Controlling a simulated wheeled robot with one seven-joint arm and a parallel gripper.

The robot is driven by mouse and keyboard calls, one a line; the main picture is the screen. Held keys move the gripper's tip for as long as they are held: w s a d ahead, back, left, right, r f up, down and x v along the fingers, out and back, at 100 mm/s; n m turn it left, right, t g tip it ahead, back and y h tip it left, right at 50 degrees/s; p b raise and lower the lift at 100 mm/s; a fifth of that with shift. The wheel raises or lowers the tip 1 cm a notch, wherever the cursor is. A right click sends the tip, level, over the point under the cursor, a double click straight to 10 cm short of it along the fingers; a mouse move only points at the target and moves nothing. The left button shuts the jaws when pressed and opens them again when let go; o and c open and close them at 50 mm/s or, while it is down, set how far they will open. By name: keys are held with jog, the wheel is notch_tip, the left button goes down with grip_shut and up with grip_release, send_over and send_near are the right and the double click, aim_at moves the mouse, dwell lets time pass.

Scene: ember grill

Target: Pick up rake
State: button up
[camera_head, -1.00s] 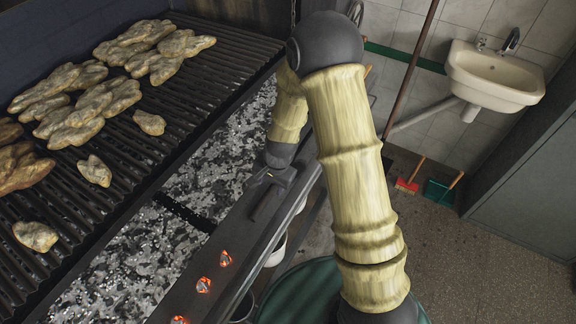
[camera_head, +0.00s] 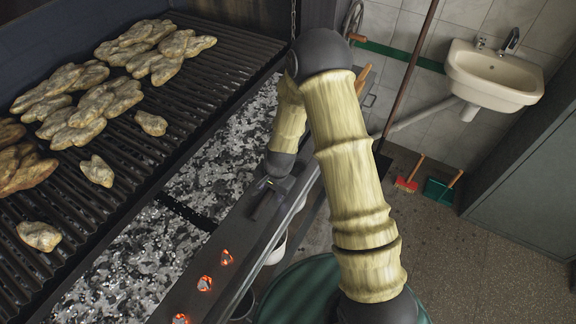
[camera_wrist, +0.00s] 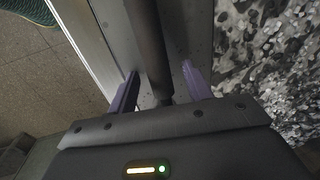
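In the wrist view a long dark round shaft (camera_wrist: 148,45), which looks like the rake handle, runs from the top edge down between the two purple fingers of my gripper (camera_wrist: 160,70). The fingers are apart, with a visible gap on each side of the shaft. In the head view my gripper (camera_head: 262,203) is low over the metal ledge (camera_head: 225,245) along the front of the grill. No rake head can be made out, and my arm hides part of the ledge.
The grill grate (camera_head: 130,170) with several pieces of food (camera_head: 97,170) is at the left, above ash and coals (camera_head: 140,260). A long pole (camera_head: 410,75) leans near the sink (camera_head: 495,75). Floor at right is open.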

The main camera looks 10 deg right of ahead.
grip_shut()
notch_tip(320, 180, up, 10)
jog(key=b, duration=0.1)
dwell(0.6)
dwell(0.4)
